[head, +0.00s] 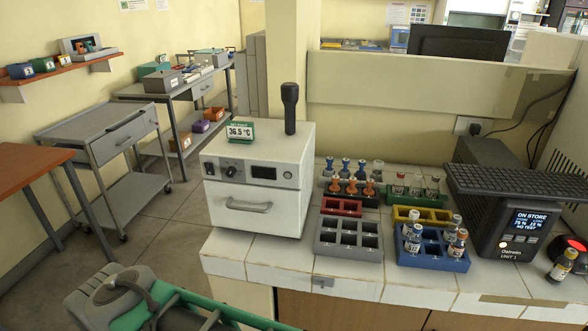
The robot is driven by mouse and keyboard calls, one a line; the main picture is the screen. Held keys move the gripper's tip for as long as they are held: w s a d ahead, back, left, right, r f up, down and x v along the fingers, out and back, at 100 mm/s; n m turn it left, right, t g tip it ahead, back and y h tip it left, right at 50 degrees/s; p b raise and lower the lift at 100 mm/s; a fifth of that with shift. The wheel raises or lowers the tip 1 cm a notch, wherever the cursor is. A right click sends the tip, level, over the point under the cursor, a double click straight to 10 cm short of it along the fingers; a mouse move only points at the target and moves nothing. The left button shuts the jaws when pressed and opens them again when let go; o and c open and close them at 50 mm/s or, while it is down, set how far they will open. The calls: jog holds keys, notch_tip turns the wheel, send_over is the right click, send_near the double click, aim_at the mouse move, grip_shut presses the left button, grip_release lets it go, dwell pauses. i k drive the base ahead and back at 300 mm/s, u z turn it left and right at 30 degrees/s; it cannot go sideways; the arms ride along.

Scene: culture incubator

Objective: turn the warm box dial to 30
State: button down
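The warm box (283,194) is a white cabinet on the left part of the tiled counter. Its dial (230,171) is a small dark knob on the upper front panel, left of a dark display (263,172). The dial's pointer and scale are too small to read. A drawer-like door with a curved handle (249,207) is shut below the panel. A green-edged card on top (240,131) reads 36.5 °C. My gripper cannot be made out in this view, and nothing touches the dial.
A black torch-like object (290,107) stands on the warm box. Right of it are vial racks, including a grey rack (348,239) and a blue rack (433,250). A grey and green structure (115,295) fills the lower left foreground. Floor shows left of the counter.

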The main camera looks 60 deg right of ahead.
aim_at(230, 172)
jog(key=z, duration=1.1)
jog(key=k, duration=0.65)
jog(key=u, duration=1.15)
jog(key=i, duration=0.8)
jog(key=z, duration=0.3)
